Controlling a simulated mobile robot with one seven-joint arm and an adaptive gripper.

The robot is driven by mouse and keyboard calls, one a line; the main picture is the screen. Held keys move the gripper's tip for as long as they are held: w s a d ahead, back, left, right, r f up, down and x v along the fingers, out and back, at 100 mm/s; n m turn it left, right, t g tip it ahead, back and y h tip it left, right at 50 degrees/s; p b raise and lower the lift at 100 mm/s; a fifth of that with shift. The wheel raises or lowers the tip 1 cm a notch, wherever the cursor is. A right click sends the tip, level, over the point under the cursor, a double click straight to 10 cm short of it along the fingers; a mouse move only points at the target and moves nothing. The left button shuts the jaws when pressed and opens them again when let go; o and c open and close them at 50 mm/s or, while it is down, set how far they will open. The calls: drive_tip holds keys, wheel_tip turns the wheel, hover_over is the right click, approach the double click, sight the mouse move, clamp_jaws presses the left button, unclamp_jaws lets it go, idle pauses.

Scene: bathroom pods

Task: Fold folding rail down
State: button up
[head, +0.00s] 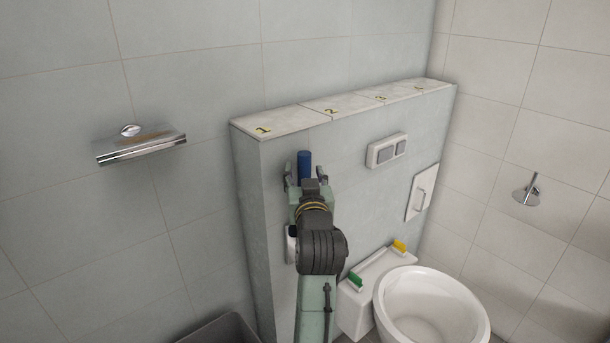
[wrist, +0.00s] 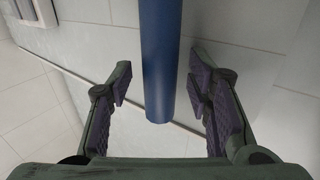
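The folding rail, a blue bar (head: 304,163), stands upright near the front of the low grey wall. In the wrist view the blue bar (wrist: 161,60) runs down from the top edge and its rounded end shows between my fingers. My gripper (head: 306,178) is open, with one finger on each side of the bar. The wrist view also shows my gripper (wrist: 160,88) with gaps between both purple finger pads and the bar. My arm hides the lower part of the rail. A white and blue part (head: 292,245) beside my arm may be its mount.
A ledge with numbered tiles (head: 330,106) tops the low wall. A flush plate (head: 387,149) and a white panel (head: 422,192) are to the right. A toilet (head: 430,305) stands lower right, with green (head: 355,280) and yellow (head: 399,246) blocks behind it. A metal holder (head: 140,147) is left.

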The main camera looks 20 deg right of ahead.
clamp_jaws()
idle(0.3)
idle(0.4)
